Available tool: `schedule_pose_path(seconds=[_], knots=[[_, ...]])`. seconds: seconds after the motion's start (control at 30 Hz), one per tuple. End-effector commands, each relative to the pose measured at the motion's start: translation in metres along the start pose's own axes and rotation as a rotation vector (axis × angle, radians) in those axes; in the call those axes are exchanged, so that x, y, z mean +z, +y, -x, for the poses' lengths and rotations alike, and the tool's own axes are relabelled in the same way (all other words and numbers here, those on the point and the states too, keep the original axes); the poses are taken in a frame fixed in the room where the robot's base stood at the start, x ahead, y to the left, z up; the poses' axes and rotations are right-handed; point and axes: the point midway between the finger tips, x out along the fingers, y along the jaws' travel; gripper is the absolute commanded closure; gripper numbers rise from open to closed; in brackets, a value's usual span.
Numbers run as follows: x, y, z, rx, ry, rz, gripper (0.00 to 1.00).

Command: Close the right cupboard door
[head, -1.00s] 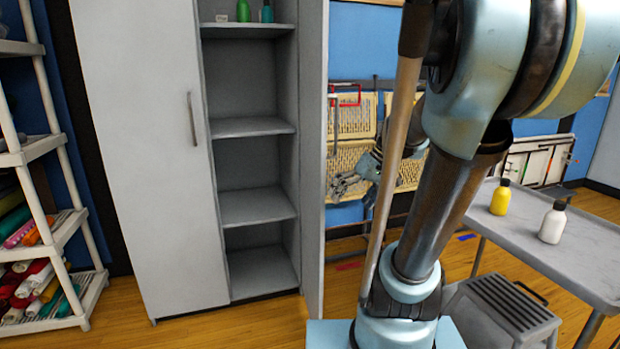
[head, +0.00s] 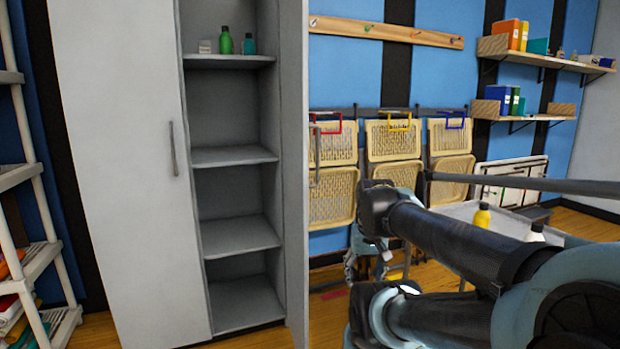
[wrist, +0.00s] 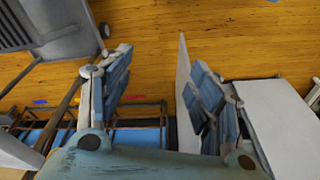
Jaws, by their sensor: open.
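The grey cupboard stands at left in the head view. Its left door (head: 120,170) is shut flat. Its right door (head: 296,170) stands open, jutting toward me and seen nearly edge-on, with the shelves bare to view. My gripper (head: 366,268) is low, to the right of the open door, on its outer side; my arm partly hides it. In the wrist view my gripper (wrist: 162,92) has its fingers wide apart and holds nothing. The thin pale edge of the right door (wrist: 183,75) shows close beside the right-hand finger; I cannot tell whether they touch.
Folded chairs (head: 393,140) hang on the wall behind my arm. A grey table (head: 455,212) with a yellow bottle (head: 482,217) and a white bottle (head: 536,233) is at right. A white rack (head: 25,190) stands at far left. Small bottles (head: 225,41) sit on the cupboard's upper shelf.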

Motion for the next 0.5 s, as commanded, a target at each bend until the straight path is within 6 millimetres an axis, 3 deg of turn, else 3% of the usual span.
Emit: schedule_pose_path(seconds=[0.03, 0.2, 0.5], knots=[[-0.012, -0.002, 0.015, -0.005, -0.007, -0.03, 0.64], [-0.059, -0.008, 0.07, -0.025, -0.047, -0.176, 1.0], [-0.146, -0.015, 0.16, -0.05, -0.126, -0.444, 1.0]])
